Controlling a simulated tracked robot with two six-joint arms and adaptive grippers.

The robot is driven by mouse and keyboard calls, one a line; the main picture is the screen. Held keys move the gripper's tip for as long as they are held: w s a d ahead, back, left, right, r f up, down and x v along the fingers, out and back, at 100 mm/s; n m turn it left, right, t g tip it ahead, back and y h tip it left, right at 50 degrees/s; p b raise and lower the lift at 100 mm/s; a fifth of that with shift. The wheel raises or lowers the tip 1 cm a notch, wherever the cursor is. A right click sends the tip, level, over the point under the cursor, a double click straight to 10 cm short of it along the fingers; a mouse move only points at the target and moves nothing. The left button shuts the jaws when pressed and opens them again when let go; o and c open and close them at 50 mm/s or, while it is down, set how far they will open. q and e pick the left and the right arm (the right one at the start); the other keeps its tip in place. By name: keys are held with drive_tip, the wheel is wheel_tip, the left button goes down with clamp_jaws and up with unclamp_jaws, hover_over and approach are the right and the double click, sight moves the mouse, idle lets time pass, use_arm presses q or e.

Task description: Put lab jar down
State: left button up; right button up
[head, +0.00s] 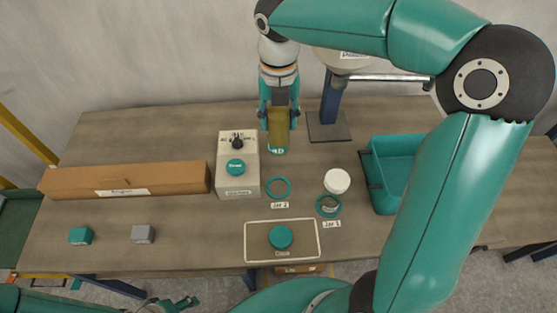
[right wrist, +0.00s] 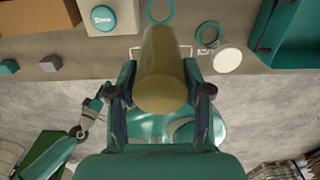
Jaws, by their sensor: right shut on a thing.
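My right gripper (head: 279,104) is shut on the lab jar (head: 278,130), an amber-yellow cylinder with a teal-and-white label low on it. The jar hangs upright behind the teal ring marked Jar 2 (head: 278,188); whether it touches the table is hard to tell. In the right wrist view the jar (right wrist: 162,85) sits between the two fingers. A second teal ring, marked Jar 1 (head: 328,206), lies at right with a white round lid or jar (head: 337,181) beside it. My left gripper (head: 185,303) is at the bottom edge, small, its jaws unclear.
A beige device (head: 238,180) with a black knob and teal button stands left of the rings. A framed mat (head: 255,250) bears a teal disc (head: 281,237). A teal bin (head: 395,160) is at right, a long cardboard box (head: 125,178) at left. Two small blocks lie front left.

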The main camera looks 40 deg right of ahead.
sight(278, 140)
wheel_tip(278, 140, down, 19)
idle(0.5)
drive_tip(key=shift+f, duration=0.15)
drive_tip(key=o, duration=1.3)
drive_tip(key=shift+f+b, duration=0.1)
drive_tip(key=shift+b, duration=0.2)
drive_tip(key=shift+o, duration=0.2)
wheel_tip(278, 140, up, 12)
drive_tip(key=shift+r, duration=0.15)
